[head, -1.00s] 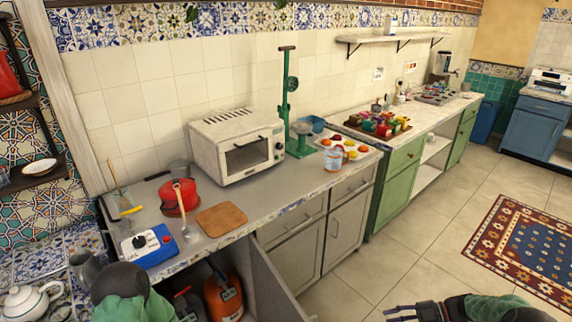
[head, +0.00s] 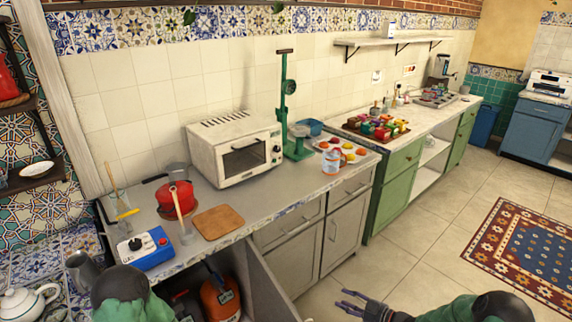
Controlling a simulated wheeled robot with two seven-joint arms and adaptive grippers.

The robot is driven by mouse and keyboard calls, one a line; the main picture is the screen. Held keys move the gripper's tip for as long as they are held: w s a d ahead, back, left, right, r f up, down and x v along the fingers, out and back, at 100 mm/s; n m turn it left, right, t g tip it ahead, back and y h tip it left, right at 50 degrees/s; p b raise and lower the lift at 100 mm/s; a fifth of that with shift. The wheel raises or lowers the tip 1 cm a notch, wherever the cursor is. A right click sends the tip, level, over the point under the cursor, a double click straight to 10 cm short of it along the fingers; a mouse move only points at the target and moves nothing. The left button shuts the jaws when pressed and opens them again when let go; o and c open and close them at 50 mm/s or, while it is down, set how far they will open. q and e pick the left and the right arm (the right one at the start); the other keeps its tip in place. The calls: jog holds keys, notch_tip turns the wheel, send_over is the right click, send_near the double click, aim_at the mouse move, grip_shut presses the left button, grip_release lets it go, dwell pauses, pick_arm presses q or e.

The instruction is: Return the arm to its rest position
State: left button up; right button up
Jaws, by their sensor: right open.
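My right gripper (head: 347,300) is at the bottom of the head view, over the floor in front of the grey cabinets. Its dark fingers point left and are apart, with nothing between them. My right arm, with a green sleeve, comes in from the lower right. Part of my left arm shows at the bottom left, in front of the counter; its gripper is out of the picture. A white teapot (head: 22,302) stands at the lower left corner, with a grey jug (head: 80,268) beside it.
The counter (head: 275,205) holds a red pot (head: 176,200), a wooden board (head: 218,222), a blue device (head: 146,247) and a white oven (head: 238,150). A cabinet door (head: 268,285) stands open below, near an orange gas cylinder (head: 220,298).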

jog(key=s+a+f+m+g+h, duration=0.3)
jog(key=s+a+f+m+h, duration=0.4)
jog(key=s+f, duration=0.4)
jog(key=s+a+f+m+g, duration=0.1)
jog(key=s+g, duration=0.2)
jog(key=s, duration=0.7)
jog(key=s+a+f+m+g+h, duration=0.1)
jog(key=s+a+m+g, duration=0.1)
jog(key=s, duration=0.8)
jog(key=shift+s+a+f+m+g, duration=0.2)
jog(key=shift+a+m+g, duration=0.1)
jog(key=shift+g, duration=0.3)
jog(key=shift+r, duration=0.2)
jog(key=shift+c, duration=0.5)
